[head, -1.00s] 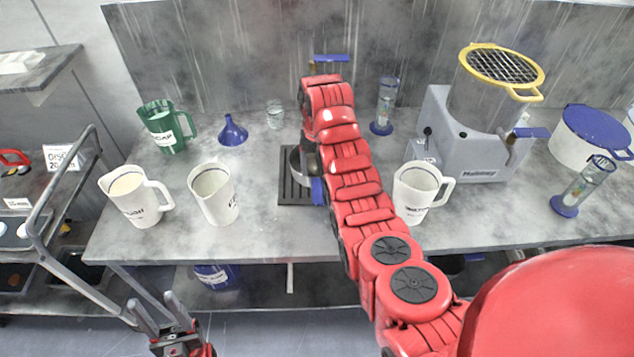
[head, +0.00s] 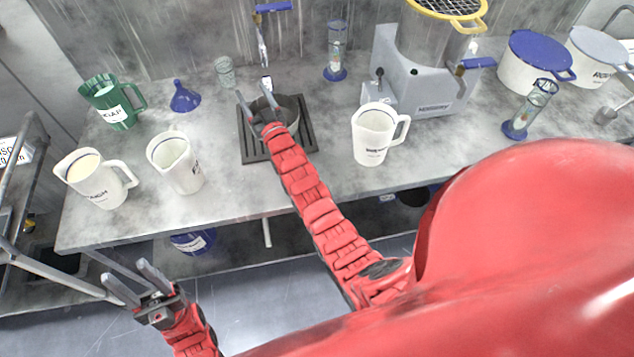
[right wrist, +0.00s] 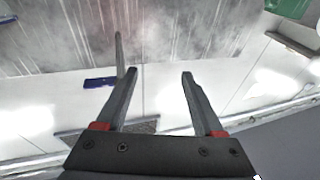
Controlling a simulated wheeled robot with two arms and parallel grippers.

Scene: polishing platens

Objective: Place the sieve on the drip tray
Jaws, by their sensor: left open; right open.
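The drip tray (head: 250,151) is a dark slatted grate on the worktop under the tap. A round grey metal vessel (head: 290,108), which looks like the sieve, sits upright on it, partly hidden by my right gripper. In the right wrist view the gap between the right fingers (right wrist: 160,72) is empty and the vessel does not show. My left gripper (head: 137,272) is open and empty, low in front of the worktop.
A tap (head: 263,45) with a blue lever stands behind the tray. White jugs (head: 177,165) stand to the left and one (head: 375,137) to the right. A blue funnel (head: 185,98) and a glass (head: 225,72) are at the back left. A grey machine (head: 425,80) stands at the right.

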